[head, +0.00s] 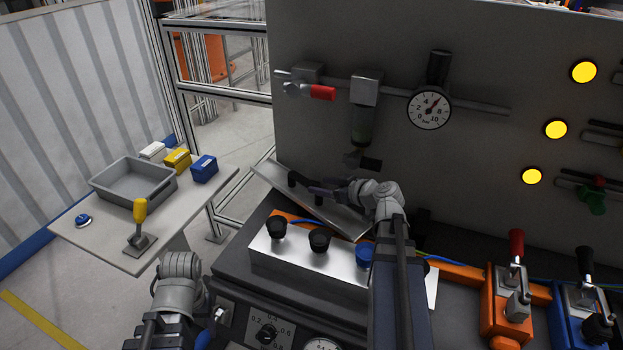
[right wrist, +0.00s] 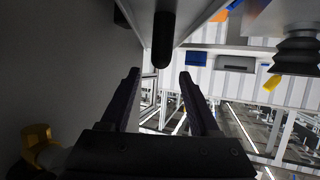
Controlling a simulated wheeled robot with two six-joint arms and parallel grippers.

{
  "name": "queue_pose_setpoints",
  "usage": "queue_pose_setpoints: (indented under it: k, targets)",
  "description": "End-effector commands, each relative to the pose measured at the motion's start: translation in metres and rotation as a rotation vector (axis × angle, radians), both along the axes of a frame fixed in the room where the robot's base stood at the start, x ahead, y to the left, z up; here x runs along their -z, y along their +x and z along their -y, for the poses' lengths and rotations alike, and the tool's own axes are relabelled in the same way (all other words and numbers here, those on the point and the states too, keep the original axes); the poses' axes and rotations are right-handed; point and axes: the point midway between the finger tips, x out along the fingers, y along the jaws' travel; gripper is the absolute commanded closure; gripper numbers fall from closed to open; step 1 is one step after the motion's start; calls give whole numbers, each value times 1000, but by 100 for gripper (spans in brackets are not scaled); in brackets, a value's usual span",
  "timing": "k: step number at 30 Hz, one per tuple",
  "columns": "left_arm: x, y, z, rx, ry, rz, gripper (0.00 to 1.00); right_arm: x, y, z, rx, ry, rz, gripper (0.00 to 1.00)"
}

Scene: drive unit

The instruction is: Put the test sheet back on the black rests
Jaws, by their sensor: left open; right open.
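The test sheet (head: 345,219) is a thin grey plate behind the silver block in the head view, set at an angle and partly covered by my right arm. A black upright grip (head: 293,178) stands on it. My right gripper (head: 318,190) is open over the sheet. In the right wrist view, a black rounded post (right wrist: 163,38) shows in the gap between its open fingers (right wrist: 160,75); I cannot tell whether they touch it. Black rests (head: 277,228) (head: 319,241) stand on the silver block. Only grey joints of my left arm show at the lower left; its fingers are hidden.
A blue-topped cup (head: 364,253) stands on the silver block (head: 296,263). A grey panel with a gauge (head: 429,108) rises behind. Orange (head: 508,305) and blue clamps stand right. A side table (head: 85,238) holds a grey tray (head: 108,178), boxes and a yellow-handled lever (head: 140,212).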

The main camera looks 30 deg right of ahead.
Motion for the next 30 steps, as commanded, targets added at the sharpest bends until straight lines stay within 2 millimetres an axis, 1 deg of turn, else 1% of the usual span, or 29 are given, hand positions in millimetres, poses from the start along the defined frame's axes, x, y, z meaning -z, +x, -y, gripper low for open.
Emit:
queue_pose_setpoints:
  k: [1,3,9,26,28,29,30]
  targets:
    - [-7,0,0,0,0,0,36,-7,-10,3,4,-1,0,38]
    - [-10,0,0,0,0,0,36,-10,-18,5,2,0,0,38]
    - [-14,0,0,0,0,0,36,-14,-31,11,0,0,1,38]
    - [-14,0,0,0,0,0,36,-14,-32,12,0,0,0,38]
    - [-16,0,0,0,0,0,36,-15,-32,8,-6,1,-6,38]
    - [-18,0,0,0,0,0,36,-15,-30,4,-14,1,-13,38]
    - [-22,0,0,0,0,0,36,-17,-28,-5,-30,2,-29,38]
